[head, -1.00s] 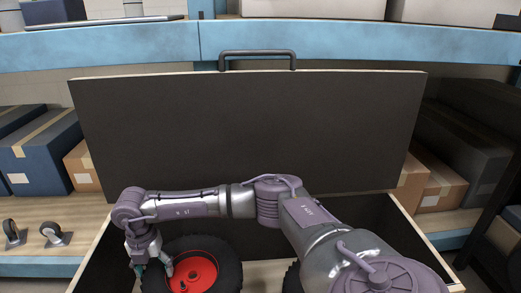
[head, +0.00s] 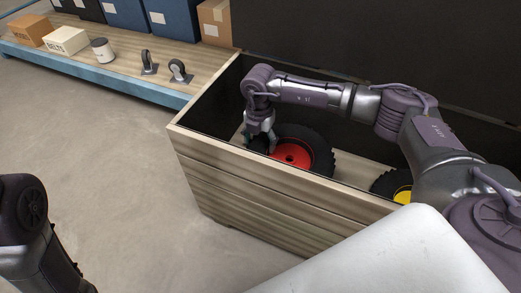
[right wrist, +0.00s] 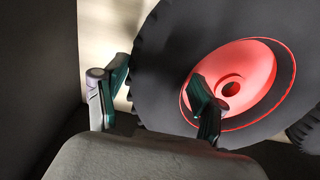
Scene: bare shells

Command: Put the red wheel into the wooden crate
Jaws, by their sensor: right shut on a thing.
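The red wheel (head: 291,156), a black knobbly tyre with a red hub, is inside the wooden crate (head: 240,185) at its left end in the head view. My right gripper (head: 262,141) reaches down into the crate and is shut on the tyre's left side. In the right wrist view, the red wheel (right wrist: 262,75) fills the right, with one finger at the tyre's outer edge and the other over the red hub side. I cannot tell whether the wheel rests on the crate floor. My left arm shows at the lower left, its gripper out of view.
A yellow-hubbed wheel (head: 393,184) is in the crate to the right, partly hidden by my right arm. The crate's dark lid (head: 310,40) stands open behind. A shelf (head: 120,68) at upper left holds casters, a can and boxes. Clear floor lies left of the crate.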

